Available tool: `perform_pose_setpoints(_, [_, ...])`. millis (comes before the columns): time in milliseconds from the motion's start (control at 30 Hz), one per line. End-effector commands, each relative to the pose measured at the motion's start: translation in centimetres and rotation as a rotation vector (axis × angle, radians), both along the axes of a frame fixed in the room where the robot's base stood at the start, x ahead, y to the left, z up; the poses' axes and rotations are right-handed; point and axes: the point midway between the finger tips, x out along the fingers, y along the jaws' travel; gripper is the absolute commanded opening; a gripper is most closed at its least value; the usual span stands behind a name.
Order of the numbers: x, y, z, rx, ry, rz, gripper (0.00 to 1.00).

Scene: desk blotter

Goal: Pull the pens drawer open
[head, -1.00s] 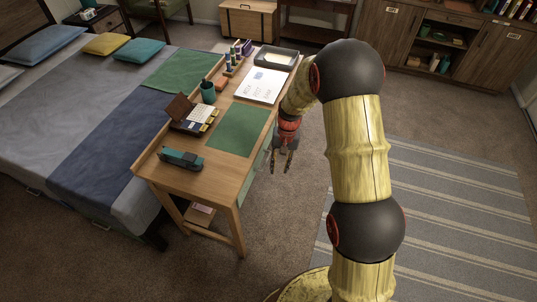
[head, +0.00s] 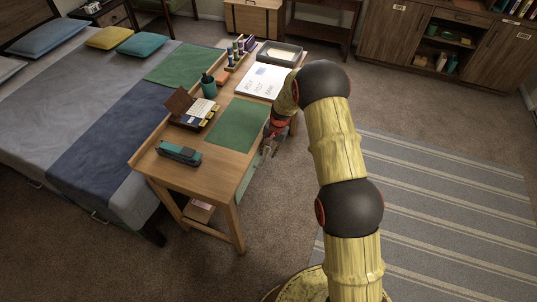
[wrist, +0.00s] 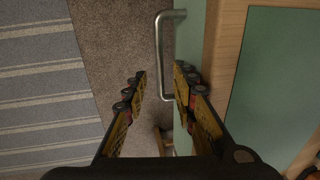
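The desk (head: 176,186) has a pale green drawer front on its right side, and this front (wrist: 188,28) shows in the wrist view. A silver bar handle (wrist: 161,55) stands out from it. No label is readable, so I cannot tell whether it is the pens drawer. The drawer looks shut. My gripper (head: 268,149) is beside the desk's right edge, below the top. In the wrist view my gripper (wrist: 161,74) is open, its fingers on either side of the handle's line. I see no clear contact with the handle.
On the desk are a green blotter (head: 238,124), a teal stapler-like object (head: 179,154), a calendar (head: 194,110), a pen cup (head: 208,86) and a tray (head: 279,53). The bed (head: 60,120) is at left. Carpet and a striped rug (head: 440,200) lie free at right.

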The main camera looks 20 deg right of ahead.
Motion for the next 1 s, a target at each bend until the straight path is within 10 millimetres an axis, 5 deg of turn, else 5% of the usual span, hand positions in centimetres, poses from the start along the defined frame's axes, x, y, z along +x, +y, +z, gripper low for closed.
perform_pose_setpoints(433, [0.14,0.23,-1.33,0.0,0.0,0.0,0.27])
perform_pose_setpoints(1000, [0.11,0.21,-1.34,0.001,0.001,0.0,0.0])
